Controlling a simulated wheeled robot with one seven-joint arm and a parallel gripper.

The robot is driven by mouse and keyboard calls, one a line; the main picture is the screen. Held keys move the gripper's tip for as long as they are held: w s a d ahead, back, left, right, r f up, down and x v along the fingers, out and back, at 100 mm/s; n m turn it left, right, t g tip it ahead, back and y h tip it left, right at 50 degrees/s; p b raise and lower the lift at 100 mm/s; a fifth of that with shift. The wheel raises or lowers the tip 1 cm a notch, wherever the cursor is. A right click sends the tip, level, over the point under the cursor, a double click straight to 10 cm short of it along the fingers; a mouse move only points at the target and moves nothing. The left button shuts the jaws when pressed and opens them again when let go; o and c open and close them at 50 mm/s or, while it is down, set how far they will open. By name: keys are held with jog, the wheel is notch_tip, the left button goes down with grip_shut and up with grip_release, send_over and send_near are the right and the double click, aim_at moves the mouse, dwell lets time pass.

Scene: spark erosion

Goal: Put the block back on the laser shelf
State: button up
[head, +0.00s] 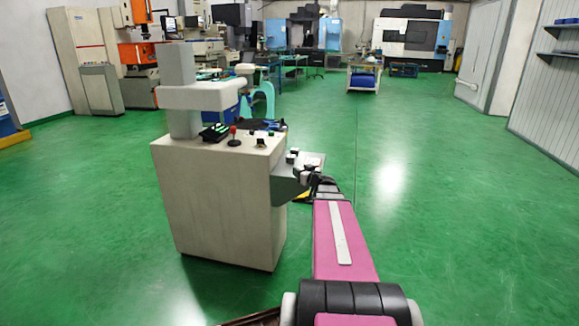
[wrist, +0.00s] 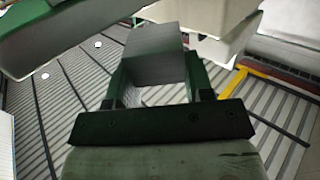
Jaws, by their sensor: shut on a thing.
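A grey rectangular block (wrist: 152,58) sits between the two dark green fingers of my gripper (wrist: 155,72) in the wrist view. The gripper is shut on it. In the head view my gripper (head: 312,178) is small and dark, at the right side of a beige machine. A grey angled shelf (head: 286,183) sticks out from that side, and the gripper is close to its outer end. I cannot tell whether the block touches the shelf. The block is not clear in the head view. I cannot be sure this shelf is the laser shelf.
The beige machine (head: 215,195) has a column and a head, with a red-knobbed lever on top. A pale body (wrist: 205,18) and a grey-green surface (wrist: 60,25) lie close to the block in the wrist view. Green floor (head: 450,190) is clear to the right.

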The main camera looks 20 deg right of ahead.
send_over(289, 171)
jog(key=a+v, duration=0.1)
jog(key=v, duration=0.2)
jog(key=shift+s+d+f, duration=0.1)
jog(key=shift+s+d, duration=0.15)
jog(key=shift+d, duration=0.3)
jog(key=x, duration=0.3)
jog(key=shift+w+a, duration=0.1)
jog(key=shift+w, duration=0.25)
jog(key=shift+s+f, duration=0.2)
jog(key=shift+f, duration=0.4)
jog(key=shift+f, duration=0.2)
jog(key=o, duration=1.3)
